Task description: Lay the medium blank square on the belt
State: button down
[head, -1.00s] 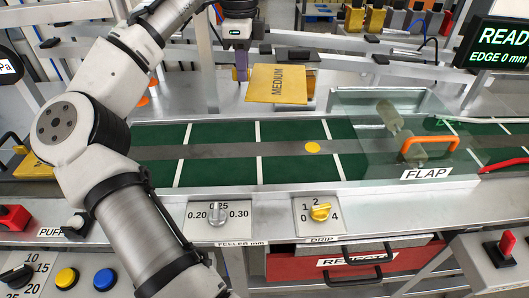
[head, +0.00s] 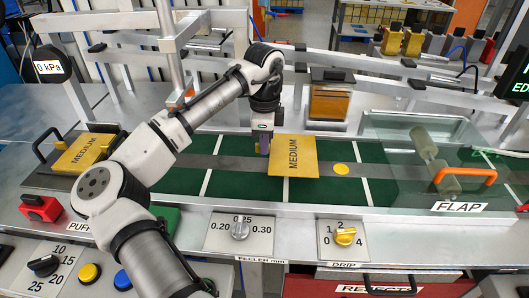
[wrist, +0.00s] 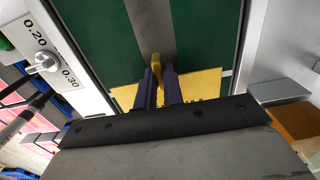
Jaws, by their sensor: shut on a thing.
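The medium blank (head: 300,157) is a flat yellow plate lettered MEDIUM. In the head view it is over the green belt (head: 240,184), its sides roughly in line with the white cross lines. My gripper (head: 264,146) is at its left edge. In the wrist view my gripper (wrist: 158,88) is shut on a yellow tab of the blank (wrist: 206,84), which shows on both sides of the fingers. The belt (wrist: 199,30) with its grey middle strip runs beneath. I cannot tell whether the blank touches the belt.
A yellow disc (head: 341,169) marks the belt's strip right of the blank. Further right, a clear flap guard (head: 410,150) with an orange handle (head: 465,176) covers the belt. Another MEDIUM plate (head: 84,153) lies on a stand at left. The belt left of the gripper is clear.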

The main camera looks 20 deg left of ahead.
jog(key=shift+f, duration=2)
jog(key=shift+f, duration=0.15)
jog(key=c, duration=1.5)
grip_release()
notch_tip(320, 180, up, 12)
jog(key=shift+f+b, duration=0.25)
jog(key=shift+b, duration=0.4)
jog(key=shift+r, duration=0.45)
